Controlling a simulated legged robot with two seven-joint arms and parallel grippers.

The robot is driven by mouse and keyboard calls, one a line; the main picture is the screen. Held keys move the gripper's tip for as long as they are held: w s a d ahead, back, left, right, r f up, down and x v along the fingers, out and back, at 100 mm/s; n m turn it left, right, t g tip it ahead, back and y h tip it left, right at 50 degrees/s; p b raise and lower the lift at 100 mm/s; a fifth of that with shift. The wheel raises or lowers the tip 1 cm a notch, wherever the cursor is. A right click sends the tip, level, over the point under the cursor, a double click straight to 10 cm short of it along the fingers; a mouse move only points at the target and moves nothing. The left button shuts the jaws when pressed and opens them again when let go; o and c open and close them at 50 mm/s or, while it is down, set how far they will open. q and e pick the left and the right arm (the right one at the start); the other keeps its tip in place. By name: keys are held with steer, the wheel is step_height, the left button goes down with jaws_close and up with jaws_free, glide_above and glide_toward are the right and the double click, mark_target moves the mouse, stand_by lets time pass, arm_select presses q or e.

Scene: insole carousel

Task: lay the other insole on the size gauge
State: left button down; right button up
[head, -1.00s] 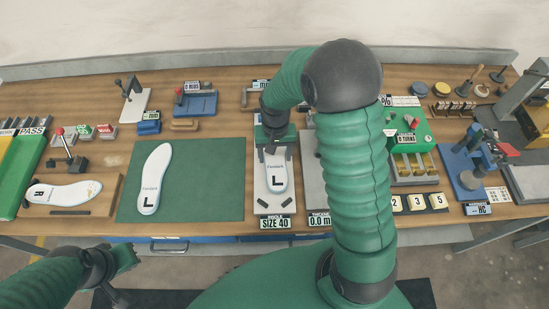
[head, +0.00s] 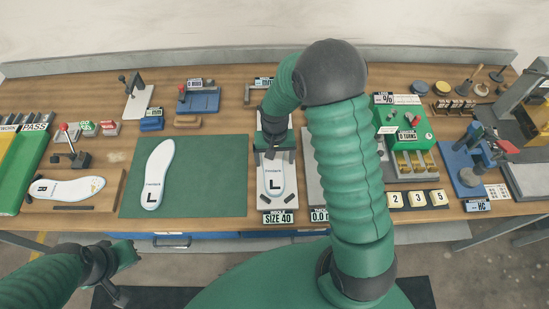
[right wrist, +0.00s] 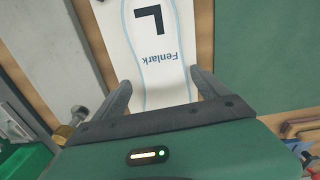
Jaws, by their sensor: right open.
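A white insole marked L (head: 273,177) lies on the size gauge (head: 263,206), whose label reads SIZE 40. In the right wrist view the insole (right wrist: 152,50) shows its L and the word Fenlark. My right gripper (right wrist: 163,84) is open at the insole's far end, with one finger on each side; contact cannot be told. A second white insole marked L (head: 158,175) lies on the green mat (head: 210,180), left of the gauge. My left gripper (head: 131,252) hangs low in front of the bench, away from both insoles; its jaws are too small to read.
An insole marked R (head: 75,189) lies in a wooden fixture at the left. A thickness gauge (head: 316,190) stands right of the size gauge, partly behind my right arm. Number tiles (head: 418,199) and a blue press (head: 466,176) are further right. The mat's right part is clear.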

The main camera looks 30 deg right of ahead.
mark_target(274, 163)
steer(key=shift+a+f, duration=0.1)
steer(key=shift+a, duration=0.1)
steer(key=shift+d, duration=0.1)
steer(key=shift+s, duration=0.1)
stand_by(0.3)
step_height(274, 163, up, 12)
steer(key=s+a+f+n+t, duration=0.2)
steer(key=s+a+n, duration=0.3)
steer(key=s+a, duration=0.2)
steer(key=shift+s+a+n+t, duration=0.15)
steer(key=shift+s+n+t, duration=0.2)
steer(key=shift+s, duration=0.55)
steer(key=shift+s, duration=0.15)
steer(key=shift+a, duration=0.1)
